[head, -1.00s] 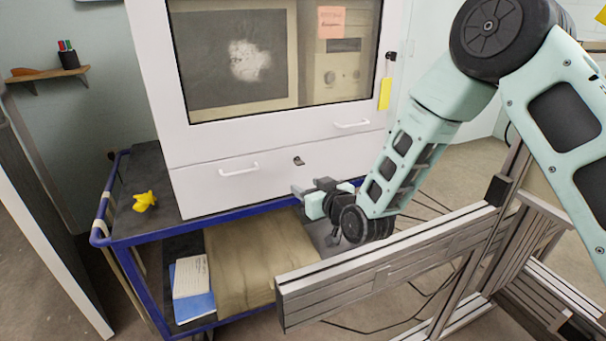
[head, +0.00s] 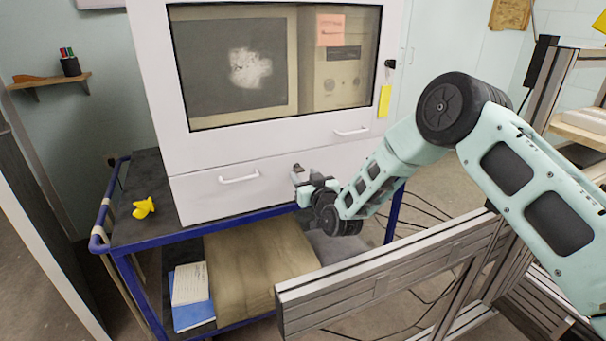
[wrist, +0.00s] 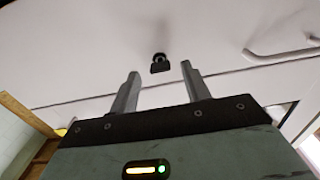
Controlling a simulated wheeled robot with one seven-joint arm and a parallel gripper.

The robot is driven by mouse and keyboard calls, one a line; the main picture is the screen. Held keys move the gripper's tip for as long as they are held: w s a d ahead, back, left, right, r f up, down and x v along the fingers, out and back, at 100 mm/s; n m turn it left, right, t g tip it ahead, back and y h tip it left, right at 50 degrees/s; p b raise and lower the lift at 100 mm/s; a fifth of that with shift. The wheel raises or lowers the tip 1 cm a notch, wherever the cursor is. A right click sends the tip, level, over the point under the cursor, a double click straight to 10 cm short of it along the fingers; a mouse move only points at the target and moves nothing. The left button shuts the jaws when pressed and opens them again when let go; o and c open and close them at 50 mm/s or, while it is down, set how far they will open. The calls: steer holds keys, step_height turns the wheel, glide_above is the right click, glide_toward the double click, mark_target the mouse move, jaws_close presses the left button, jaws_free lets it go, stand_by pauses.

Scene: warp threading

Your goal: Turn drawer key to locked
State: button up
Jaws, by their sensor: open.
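The drawer key (head: 297,166) is a small dark piece in a lock on the white drawer front (head: 200,196), right of the drawer's handle (head: 239,177). In the wrist view the key (wrist: 160,64) shows as a dark tab below a round lock, lined up with the gap between the fingertips and a little beyond them. My gripper (head: 301,179) is open and empty, just below and in front of the key in the head view. Both fingers (wrist: 160,72) show in the wrist view, one on each side of the key, with no contact visible.
The drawer is in a white cabinet (head: 150,50) with a window, on a blue-framed cart (head: 165,236). A yellow object (head: 143,207) lies on the cart's left end. A metal profile frame (head: 380,262) stands in front, below my arm.

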steer(key=shift+w+a, duration=0.25)
steer(key=shift+w, duration=0.45)
steer(key=shift+c, duration=0.4)
steer(key=c, duration=0.9)
steer(key=shift+n+b, duration=0.3)
steer(key=shift+n, duration=0.1)
steer(key=n+b, duration=1)
steer(key=n, duration=0.7)
steer(key=shift+b, duration=0.3)
